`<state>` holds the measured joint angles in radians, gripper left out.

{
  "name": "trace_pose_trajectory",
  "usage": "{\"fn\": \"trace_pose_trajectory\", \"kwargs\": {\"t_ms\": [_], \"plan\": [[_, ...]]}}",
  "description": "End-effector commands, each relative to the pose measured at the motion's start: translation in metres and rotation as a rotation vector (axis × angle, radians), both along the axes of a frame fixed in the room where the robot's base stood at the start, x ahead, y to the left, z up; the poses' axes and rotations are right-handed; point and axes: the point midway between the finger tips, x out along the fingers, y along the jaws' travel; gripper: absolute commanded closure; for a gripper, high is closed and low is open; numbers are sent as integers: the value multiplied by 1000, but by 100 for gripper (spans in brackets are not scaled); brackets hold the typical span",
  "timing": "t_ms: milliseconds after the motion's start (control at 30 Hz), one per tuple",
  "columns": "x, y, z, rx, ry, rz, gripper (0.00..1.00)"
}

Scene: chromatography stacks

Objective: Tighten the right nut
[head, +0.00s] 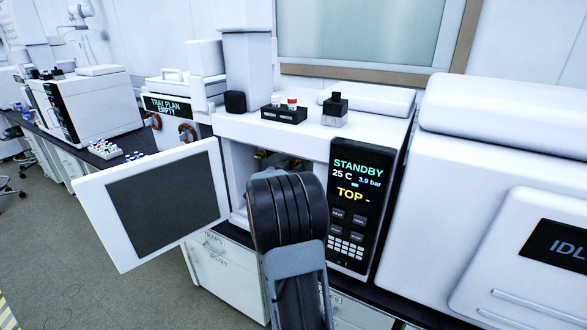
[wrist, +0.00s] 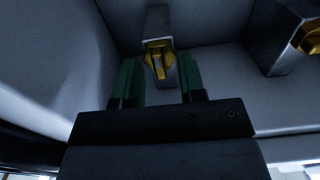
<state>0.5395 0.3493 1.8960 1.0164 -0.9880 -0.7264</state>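My gripper (wrist: 159,64) is open in the wrist view, with two green fingers pointing into the oven-like compartment. A brass-coloured nut (wrist: 158,63) on a grey metal block shows between the fingertips, in line with the gap. I cannot tell whether the fingers touch it. A second brass nut (wrist: 311,38) on another grey block is at the right edge of the wrist view, outside the fingers. In the head view, my dark arm hides the gripper, and small brass fittings (head: 262,154) show in the open compartment behind it.
The instrument's open door (head: 155,200) swings out to the left. Its panel (head: 350,200) right of the opening reads STANDBY, 25 C, 3.9 bar, TOP -. Compartment walls (wrist: 60,60) lie close around my gripper. A black tray (head: 284,115) with capped vials stands on top.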

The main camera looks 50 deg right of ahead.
Motion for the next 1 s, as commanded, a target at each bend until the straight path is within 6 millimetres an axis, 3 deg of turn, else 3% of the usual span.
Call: {"fn": "trace_pose_trajectory", "kwargs": {"t_ms": [300,700,1000], "plan": [[1,-2,0,-1,0,0,63],[0,-2,0,0,0,0,100],[0,-1,-1,2,-12,0,100]]}}
